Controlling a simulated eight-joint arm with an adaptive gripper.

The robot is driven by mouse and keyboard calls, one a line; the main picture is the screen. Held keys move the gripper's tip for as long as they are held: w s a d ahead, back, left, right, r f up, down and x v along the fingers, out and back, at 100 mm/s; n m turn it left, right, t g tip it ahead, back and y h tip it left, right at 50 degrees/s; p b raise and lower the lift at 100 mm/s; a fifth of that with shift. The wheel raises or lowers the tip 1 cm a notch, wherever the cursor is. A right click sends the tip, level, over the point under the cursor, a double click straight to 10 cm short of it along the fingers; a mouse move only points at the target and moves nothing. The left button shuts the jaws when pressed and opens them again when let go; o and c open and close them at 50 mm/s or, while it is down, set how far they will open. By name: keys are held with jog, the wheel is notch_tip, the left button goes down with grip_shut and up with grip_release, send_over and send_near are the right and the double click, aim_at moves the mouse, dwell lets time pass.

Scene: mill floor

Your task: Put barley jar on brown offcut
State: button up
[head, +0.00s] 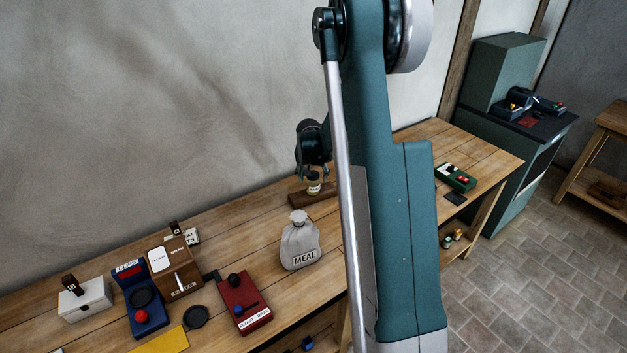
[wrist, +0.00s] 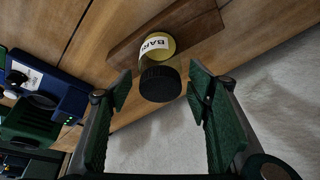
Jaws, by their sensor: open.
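The barley jar (wrist: 161,78) has a dark lid, clear walls, yellowish contents and a white label reading "BARL". It appears to stand upright on the brown offcut (wrist: 205,22), a flat dark wooden board. In the head view the jar (head: 314,187) shows just below my gripper (head: 313,171), over the offcut (head: 297,197) near the wall. In the wrist view my gripper (wrist: 158,92) is open, with one green-padded finger on each side of the jar's lid. Gaps show between lid and pads. My arm hides the offcut's right part in the head view.
A grey meal sack (head: 300,243) stands in front of the offcut. A red device (head: 243,304), a wooden box (head: 175,268), a blue device (head: 138,301) and a white box (head: 86,300) stand left. A green device (head: 455,177) lies right. The wall is close behind.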

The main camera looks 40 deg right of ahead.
aim_at(312, 184)
jog(key=shift+v, duration=3.55)
jog(key=shift+a+r, duration=0.2)
jog(key=s+a+r+n+t+y, duration=0.1)
jog(key=s+a+r+n, duration=0.1)
jog(key=s+a+r, duration=0.65)
jog(key=s+a+r+n+t, duration=0.1)
jog(key=s+a+r+n, duration=0.1)
jog(key=s+a+r, duration=0.65)
jog(key=s+a+n+t+y, duration=0.1)
jog(key=s+a+n, duration=0.4)
jog(key=s+a, duration=1.4)
jog(key=shift+s+r+t+y, duration=0.4)
jog(key=shift+s+y, duration=0.1)
jog(key=shift+s, duration=0.65)
